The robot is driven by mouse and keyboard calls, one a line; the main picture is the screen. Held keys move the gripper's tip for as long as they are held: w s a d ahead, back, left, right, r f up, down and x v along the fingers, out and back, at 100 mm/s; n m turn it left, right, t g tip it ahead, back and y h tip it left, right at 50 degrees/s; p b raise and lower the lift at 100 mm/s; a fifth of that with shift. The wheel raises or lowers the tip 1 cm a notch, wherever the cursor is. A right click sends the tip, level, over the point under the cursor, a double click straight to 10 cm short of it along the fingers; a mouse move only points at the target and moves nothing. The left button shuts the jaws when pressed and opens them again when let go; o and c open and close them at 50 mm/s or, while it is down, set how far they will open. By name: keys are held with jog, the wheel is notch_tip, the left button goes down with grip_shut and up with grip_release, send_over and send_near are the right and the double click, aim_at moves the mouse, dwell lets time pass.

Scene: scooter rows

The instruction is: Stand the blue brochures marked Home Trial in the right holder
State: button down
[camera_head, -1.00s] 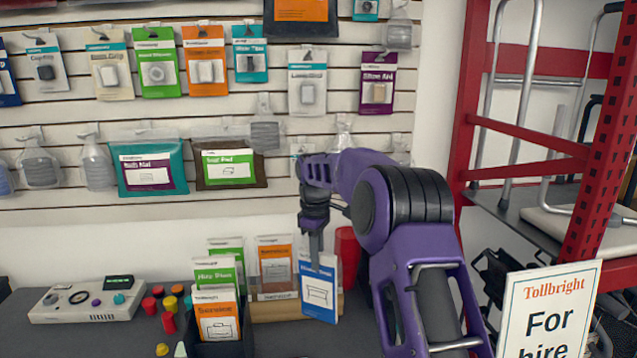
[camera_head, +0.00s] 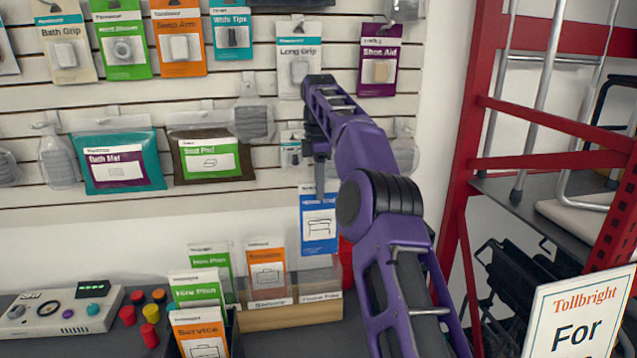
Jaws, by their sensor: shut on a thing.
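My gripper (camera_head: 319,188) is shut on the top edge of a blue brochure (camera_head: 319,222), which hangs upright in front of the white wall. The brochure is above the right part of a wooden holder (camera_head: 290,318) with a clear front. That right part bears a label (camera_head: 320,297) that seems to read Home Trial, and no brochure shows in it. An orange brochure (camera_head: 265,265) stands in the part to its left, and a green one (camera_head: 210,262) stands further left. The brochure's own print is too small to read surely.
A dark box in front holds green Hire Plan (camera_head: 195,290) and orange Service (camera_head: 200,330) brochures. A red cylinder (camera_head: 346,262) stands behind my arm at the holder's right end. A control box (camera_head: 60,312) and several coloured knobs (camera_head: 150,313) lie left. A Tollbright sign (camera_head: 580,320) stands right.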

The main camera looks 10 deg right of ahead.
jog(key=shift+f, duration=5.05)
jog(key=c, duration=0.8)
grip_release()
jog(key=shift+o, duration=0.2)
